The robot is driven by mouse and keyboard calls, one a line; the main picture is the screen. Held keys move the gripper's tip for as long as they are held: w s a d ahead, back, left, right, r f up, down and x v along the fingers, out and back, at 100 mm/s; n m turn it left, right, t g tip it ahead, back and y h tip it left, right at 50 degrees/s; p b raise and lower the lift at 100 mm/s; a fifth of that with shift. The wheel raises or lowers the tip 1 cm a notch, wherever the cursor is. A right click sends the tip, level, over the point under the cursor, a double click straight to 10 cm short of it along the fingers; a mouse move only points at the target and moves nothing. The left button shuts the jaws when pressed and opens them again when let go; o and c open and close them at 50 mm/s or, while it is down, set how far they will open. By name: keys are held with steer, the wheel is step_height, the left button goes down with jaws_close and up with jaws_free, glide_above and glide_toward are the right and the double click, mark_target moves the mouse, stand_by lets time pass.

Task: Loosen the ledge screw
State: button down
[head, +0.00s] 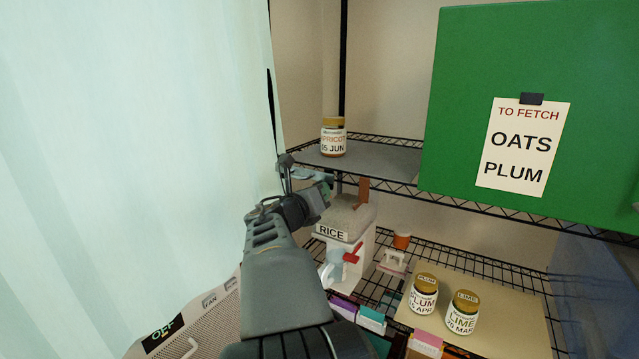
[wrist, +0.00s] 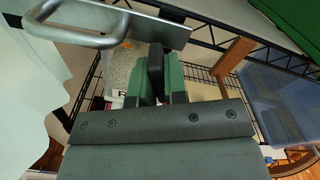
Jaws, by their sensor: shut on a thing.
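My gripper (head: 322,190) is by the left end of the upper wire shelf, above the rice container. In the wrist view its green fingers (wrist: 160,84) are closed around a narrow dark upright piece (wrist: 155,62), which appears to be the ledge screw's grip. The screw's shaft and thread are hidden. A steel plate with a bar handle (wrist: 108,26) lies just beyond the fingers in the wrist view. I cannot tell whether the plate touches the dark piece. In the head view the screw is hidden by my gripper.
A rice container (head: 332,234) stands below my gripper. An apricot jar (head: 333,138) is on the upper shelf. Plum (head: 423,294) and lime (head: 463,313) jars stand on the lower shelf. A green panel (head: 500,60) blocks the right. A pale curtain (head: 130,150) hangs left.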

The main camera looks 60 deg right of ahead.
steer(key=n+p, duration=0.6)
steer(key=shift+r+n, duration=0.25)
steer(key=shift+n, duration=0.05)
steer(key=n+p, duration=0.4)
steer(key=p, duration=0.1)
steer(key=shift+f+n, duration=0.1)
steer(key=shift+n, duration=0.2)
steer(key=shift+f+n+p, duration=0.1)
steer(key=shift+n+p, duration=0.6)
steer(key=shift+p, duration=0.15)
steer(key=c, duration=1.2)
jaws_free()
steer(key=shift+o, duration=0.2)
steer(key=a+b, duration=0.1)
steer(key=a, duration=1.2)
steer(key=shift+a+b, duration=0.35)
steer(key=shift+a, duration=0.05)
